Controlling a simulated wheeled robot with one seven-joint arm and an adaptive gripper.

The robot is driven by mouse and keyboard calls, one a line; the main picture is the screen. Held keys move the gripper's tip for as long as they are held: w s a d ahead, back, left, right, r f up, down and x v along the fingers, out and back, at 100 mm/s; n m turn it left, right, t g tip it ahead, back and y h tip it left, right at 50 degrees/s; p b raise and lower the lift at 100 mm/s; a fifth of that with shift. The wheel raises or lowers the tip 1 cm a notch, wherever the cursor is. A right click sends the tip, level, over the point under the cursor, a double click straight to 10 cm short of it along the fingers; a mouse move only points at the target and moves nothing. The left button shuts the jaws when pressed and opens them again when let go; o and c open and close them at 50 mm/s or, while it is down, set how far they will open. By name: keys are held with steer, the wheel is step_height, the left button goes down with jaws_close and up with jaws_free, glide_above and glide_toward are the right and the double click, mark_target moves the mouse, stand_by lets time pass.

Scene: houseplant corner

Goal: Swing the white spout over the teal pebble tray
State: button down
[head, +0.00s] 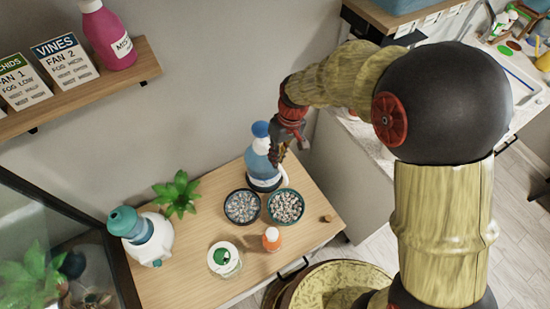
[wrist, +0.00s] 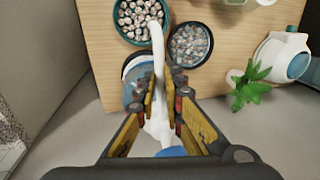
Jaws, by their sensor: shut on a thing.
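The white spout (wrist: 158,44) reaches out from the blue fogger bottle (head: 262,168), which stands at the back of the wooden table. In the wrist view its free end overlaps the right part of the teal pebble tray (wrist: 118,24), close to the gap beside the dark pebble tray (wrist: 206,52). The teal tray also shows in the head view (head: 300,219), right of the dark one. My gripper (wrist: 162,82) has its fingers closed on the spout, between its base and its end. In the head view my gripper (head: 277,157) partly hides the bottle's right side.
A plant (head: 178,192), a white bottle with a teal cap (head: 150,240), a white jar (head: 224,260) and an orange bottle (head: 271,239) stand on the table (head: 195,275). A glass case (head: 60,215) is at left. A shelf (head: 90,84) hangs above.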

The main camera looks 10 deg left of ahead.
steer(key=shift+w, duration=0.1)
stand_by(0.3)
steer(key=c, duration=1.9)
jaws_free()
step_height(320, 180, up, 12)
steer(key=w+d, duration=0.1)
steer(key=d, duration=0.1)
steer(key=shift+w, duration=0.3)
steer(key=shift+f, duration=0.1)
steer(key=s+d+r+m+t+b, duration=0.2)
steer(key=s+d, duration=0.6)
steer(key=d, duration=0.4)
steer(key=s+d+r+m+t+h+b, duration=0.1)
steer(key=s+d+r+m+t+b, duration=0.1)
steer(key=s+d+m+t+b, duration=0.3)
steer(key=s+d+m+b, duration=0.1)
steer(key=s+d, duration=0.3)
steer(key=d, duration=0.3)
steer(key=shift+r+h, duration=0.3)
steer(key=shift+r, duration=0.1)
